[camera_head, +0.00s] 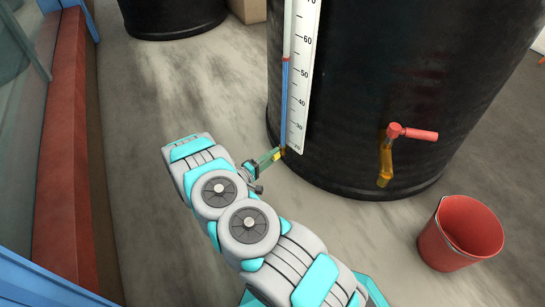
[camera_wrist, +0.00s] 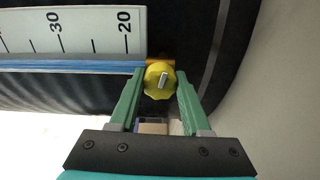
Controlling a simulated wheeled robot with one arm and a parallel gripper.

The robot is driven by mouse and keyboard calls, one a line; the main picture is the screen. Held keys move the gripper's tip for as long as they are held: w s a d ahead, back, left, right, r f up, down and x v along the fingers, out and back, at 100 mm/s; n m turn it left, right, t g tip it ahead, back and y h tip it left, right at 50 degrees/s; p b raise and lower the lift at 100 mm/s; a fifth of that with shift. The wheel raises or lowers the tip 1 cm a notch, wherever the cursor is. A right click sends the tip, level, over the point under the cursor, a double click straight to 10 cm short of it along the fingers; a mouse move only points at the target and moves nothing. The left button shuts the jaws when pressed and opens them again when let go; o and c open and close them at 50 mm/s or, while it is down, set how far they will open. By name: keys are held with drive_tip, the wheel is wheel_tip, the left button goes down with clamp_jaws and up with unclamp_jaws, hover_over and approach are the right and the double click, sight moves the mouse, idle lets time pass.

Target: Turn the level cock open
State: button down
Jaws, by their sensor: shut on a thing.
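The level cock is a small yellow knob (camera_wrist: 160,80) with a pale raised bar on its face, at the foot of the blue level tube (camera_wrist: 70,68) on the black tank. My gripper (camera_wrist: 160,92) has its green fingers on both sides of the knob, shut on it. In the head view my gripper (camera_head: 268,160) reaches the tank's lower left side, and the knob is mostly hidden by the fingers. The level tube (camera_head: 286,90) stands beside a white scale (camera_head: 303,75); blue fills its lower part up to a red mark.
The black tank (camera_head: 400,80) has a red-handled tap (camera_head: 412,133) with a yellow spout at its front. A red bucket (camera_head: 462,235) stands on the floor at the right. A red-brown ledge (camera_head: 65,170) runs along the left. The floor between is clear.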

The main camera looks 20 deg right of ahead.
idle(0.3)
drive_tip(key=shift+c, duration=1.9)
unclamp_jaws()
drive_tip(key=shift+a, duration=0.1)
drive_tip(key=v, duration=0.7)
drive_tip(key=shift+a, duration=0.3)
drive_tip(key=shift+s, duration=0.1)
